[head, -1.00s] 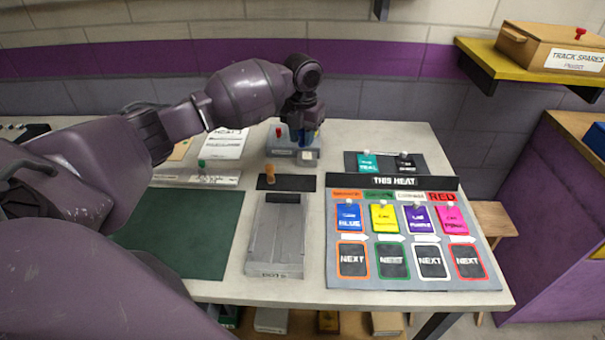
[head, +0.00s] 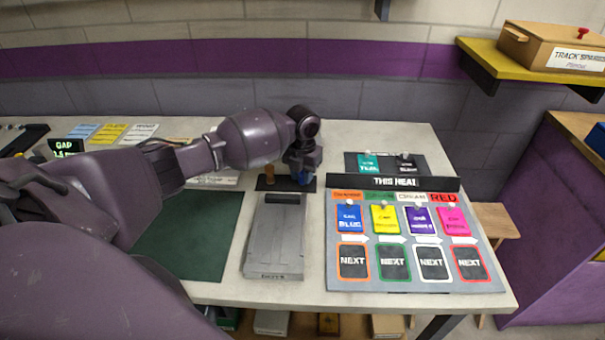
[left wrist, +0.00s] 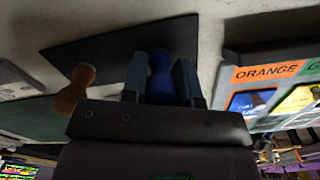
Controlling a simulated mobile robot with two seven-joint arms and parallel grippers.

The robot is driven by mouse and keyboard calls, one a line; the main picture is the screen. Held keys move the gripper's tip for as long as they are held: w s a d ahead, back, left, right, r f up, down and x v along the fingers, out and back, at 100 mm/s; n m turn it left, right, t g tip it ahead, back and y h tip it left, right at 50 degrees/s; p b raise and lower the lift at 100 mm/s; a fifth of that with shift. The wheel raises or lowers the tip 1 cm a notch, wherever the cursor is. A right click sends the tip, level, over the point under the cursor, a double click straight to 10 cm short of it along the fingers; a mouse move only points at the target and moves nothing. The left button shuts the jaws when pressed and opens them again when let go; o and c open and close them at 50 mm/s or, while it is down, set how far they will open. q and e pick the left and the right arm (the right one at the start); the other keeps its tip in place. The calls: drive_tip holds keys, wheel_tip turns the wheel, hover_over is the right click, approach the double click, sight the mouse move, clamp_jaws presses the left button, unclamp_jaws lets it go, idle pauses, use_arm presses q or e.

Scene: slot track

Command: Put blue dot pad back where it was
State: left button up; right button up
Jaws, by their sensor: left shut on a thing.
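My left gripper (head: 304,180) is shut on a blue knob-shaped piece, the blue dot pad (left wrist: 161,76), which shows between its two fingers in the left wrist view. The gripper points down at the right part of a black strip (head: 283,188), which also shows in the left wrist view (left wrist: 115,45). An orange-brown pad handle (head: 269,174) stands on the strip's left part, beside the gripper; it also shows in the left wrist view (left wrist: 75,90). I cannot tell whether the blue dot pad touches the strip. My right gripper is out of view.
A grey block (head: 275,240) lies in front of the strip. The heat board (head: 410,283) with coloured tags stands to the right. A dark green mat (head: 205,240) lies to the left, partly behind my arm. A small rack with two tags (head: 385,162) is behind the board.

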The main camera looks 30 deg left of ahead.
use_arm(q)
drive_tip(key=shift+r, duration=0.1)
drive_tip(key=shift+f, duration=0.2)
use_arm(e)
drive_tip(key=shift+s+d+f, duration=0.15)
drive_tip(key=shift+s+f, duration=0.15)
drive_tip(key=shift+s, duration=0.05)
use_arm(q)
drive_tip(key=o, duration=0.9)
drive_tip(key=shift+r, duration=0.5)
wheel_tip(320, 180, up, 11)
drive_tip(key=shift+f+p, duration=0.15)
drive_tip(key=shift+p, duration=0.15)
drive_tip(key=shift+r, duration=0.35)
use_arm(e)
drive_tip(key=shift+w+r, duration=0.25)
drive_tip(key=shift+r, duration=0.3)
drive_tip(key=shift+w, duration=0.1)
